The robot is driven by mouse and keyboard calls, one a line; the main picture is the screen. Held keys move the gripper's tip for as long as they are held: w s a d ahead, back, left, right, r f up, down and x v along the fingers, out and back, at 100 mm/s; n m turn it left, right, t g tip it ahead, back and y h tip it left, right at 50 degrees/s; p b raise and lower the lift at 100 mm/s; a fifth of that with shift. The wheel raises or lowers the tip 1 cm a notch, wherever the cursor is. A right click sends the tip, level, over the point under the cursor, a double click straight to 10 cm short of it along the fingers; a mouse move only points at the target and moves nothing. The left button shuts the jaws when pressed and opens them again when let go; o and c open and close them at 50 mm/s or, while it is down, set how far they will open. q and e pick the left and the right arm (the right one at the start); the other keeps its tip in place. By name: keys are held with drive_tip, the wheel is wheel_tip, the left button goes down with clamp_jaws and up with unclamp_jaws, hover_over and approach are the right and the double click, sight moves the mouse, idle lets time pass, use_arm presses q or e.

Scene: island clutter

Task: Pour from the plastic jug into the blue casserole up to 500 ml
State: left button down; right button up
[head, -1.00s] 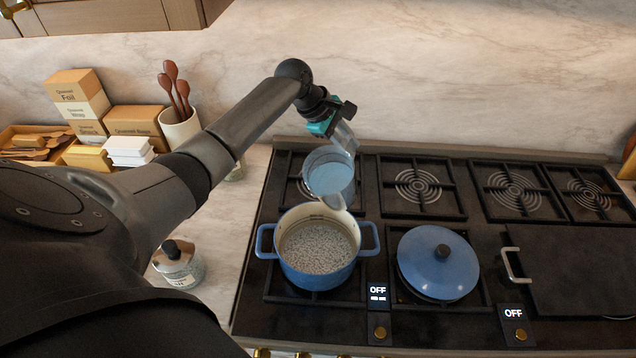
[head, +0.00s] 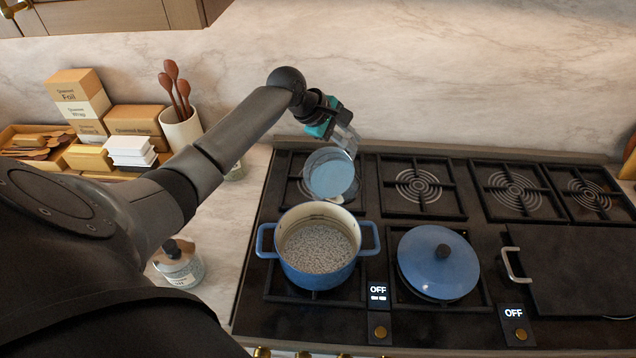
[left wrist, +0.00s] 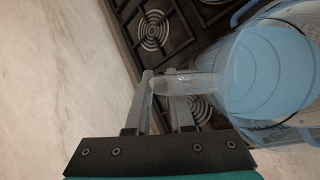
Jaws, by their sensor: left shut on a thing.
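The clear plastic jug (head: 329,176) holds a bluish liquid and hangs over the back edge of the blue casserole, spout end towards the pot. My left gripper (head: 343,138) is shut on the jug's handle, which also shows between the fingers in the left wrist view (left wrist: 183,84). The blue casserole (head: 318,272) stands open on the front left burner, with a cream inside and a grey speckled content. I cannot make out a falling stream or a level mark clearly. My right gripper is not in view.
A blue lidded pan (head: 438,262) sits right of the casserole, and a dark griddle plate (head: 570,270) lies farther right. Utensils in a white crock (head: 180,130), boxes (head: 135,121) and a glass jar (head: 179,267) stand on the left counter. The back burners (head: 417,187) are bare.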

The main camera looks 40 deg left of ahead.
use_arm(q)
drive_tip(key=shift+r, duration=0.2)
drive_tip(key=shift+s+r+t, duration=0.15)
drive_tip(key=shift+r+t, duration=0.25)
drive_tip(key=shift+t, duration=0.4)
drive_tip(key=shift+s+d+m+t, duration=0.1)
drive_tip(key=shift+s+m+t, duration=0.2)
drive_tip(key=shift+t, duration=0.1)
drive_tip(key=shift+s+r+t, duration=0.1)
drive_tip(key=shift+r+t, duration=0.15)
drive_tip(key=shift+t, duration=0.15)
